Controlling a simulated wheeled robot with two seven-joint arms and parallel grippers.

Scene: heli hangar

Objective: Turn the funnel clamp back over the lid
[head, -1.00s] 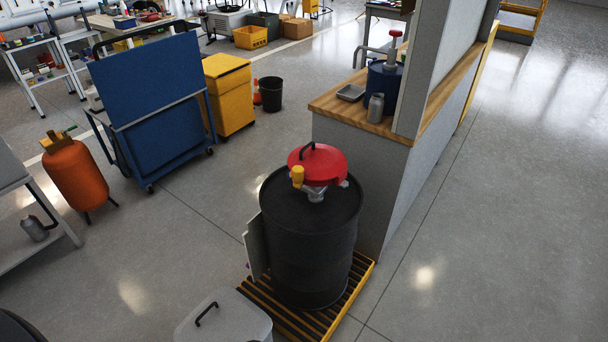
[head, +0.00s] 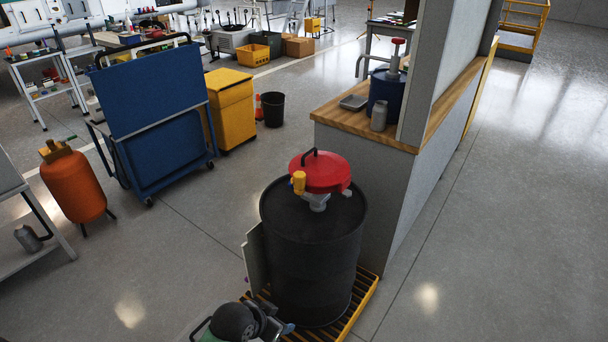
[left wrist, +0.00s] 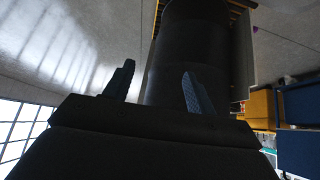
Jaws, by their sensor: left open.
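A red funnel lid (head: 322,172) with a black handle sits shut-looking on top of the black drum (head: 310,260). The yellow clamp grip (head: 299,183) stands upright at the lid's front left edge. A grey metal fitting (head: 317,201) shows under the lid. My left gripper (head: 284,328) is low at the front left of the drum, partly hidden by my own dark wrist. In the left wrist view my left gripper (left wrist: 157,85) has its two fingers wide apart and empty, with the drum (left wrist: 190,50) beyond them. My right gripper is not in view.
The drum stands on a slatted yellow-edged pallet (head: 358,308). A grey panel (head: 254,258) is at the drum's left side. A wood-topped counter (head: 350,125) with a partition is close behind right. A blue cart (head: 155,95) stands farther left. Floor left of the drum is clear.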

